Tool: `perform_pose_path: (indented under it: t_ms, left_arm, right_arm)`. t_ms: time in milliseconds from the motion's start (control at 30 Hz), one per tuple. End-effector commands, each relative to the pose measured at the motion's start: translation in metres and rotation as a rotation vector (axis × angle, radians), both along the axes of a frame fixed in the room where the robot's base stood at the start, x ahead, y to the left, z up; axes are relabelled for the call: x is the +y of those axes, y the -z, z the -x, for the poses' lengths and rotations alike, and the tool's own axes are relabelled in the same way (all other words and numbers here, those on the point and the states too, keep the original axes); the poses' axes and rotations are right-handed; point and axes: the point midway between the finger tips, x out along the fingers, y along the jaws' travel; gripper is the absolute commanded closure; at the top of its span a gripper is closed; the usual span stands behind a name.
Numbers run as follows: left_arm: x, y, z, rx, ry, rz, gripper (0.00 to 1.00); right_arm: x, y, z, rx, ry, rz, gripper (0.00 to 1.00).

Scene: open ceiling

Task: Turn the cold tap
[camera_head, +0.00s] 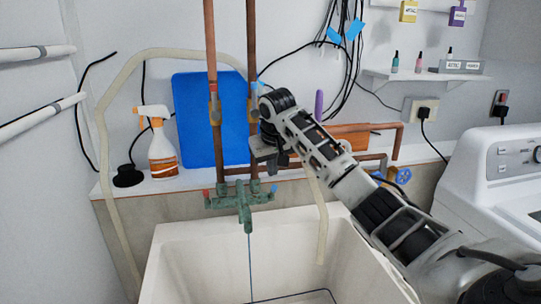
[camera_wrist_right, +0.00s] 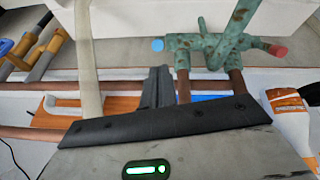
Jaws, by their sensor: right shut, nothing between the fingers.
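The green, weathered tap (camera_head: 243,203) stands at the back of the sink, with a red-tipped handle on the left and the blue-tipped cold handle (camera_head: 274,188) on the right. In the right wrist view the tap (camera_wrist_right: 225,42) appears inverted, with the blue tip (camera_wrist_right: 158,45) left and the red tip (camera_wrist_right: 278,50) right. My right gripper (camera_head: 282,160) is shut and empty, just above the blue handle in the head view. In the wrist view its dark fingers (camera_wrist_right: 156,86) point towards the blue tip, with a small visible gap. My left gripper is not in view.
Two upright copper pipes (camera_head: 209,60) rise behind the tap, before a blue board (camera_head: 187,110). A spray bottle (camera_head: 162,150) stands on the left ledge. The white sink (camera_head: 185,245) is below, a washing machine (camera_head: 500,165) at right. A pale hose (camera_head: 321,225) hangs nearby.

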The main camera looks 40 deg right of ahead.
Motion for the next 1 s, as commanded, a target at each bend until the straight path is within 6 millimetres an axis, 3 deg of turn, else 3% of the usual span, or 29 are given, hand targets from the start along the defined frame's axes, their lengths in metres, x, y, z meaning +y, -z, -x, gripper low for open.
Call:
perform_pose_path:
  t_ms: [100, 300, 1000]
  left_arm:
    - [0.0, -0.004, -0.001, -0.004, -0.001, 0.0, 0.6]
    - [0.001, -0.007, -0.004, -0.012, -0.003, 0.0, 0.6]
    - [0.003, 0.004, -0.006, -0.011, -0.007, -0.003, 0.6]
  right_arm:
    - [-0.005, 0.019, -0.006, 0.004, 0.0, -0.001, 1.0]
    - [-0.009, 0.037, -0.013, 0.001, 0.001, -0.001, 1.0]
    - [-0.016, 0.044, -0.005, -0.058, 0.012, 0.034, 1.0]
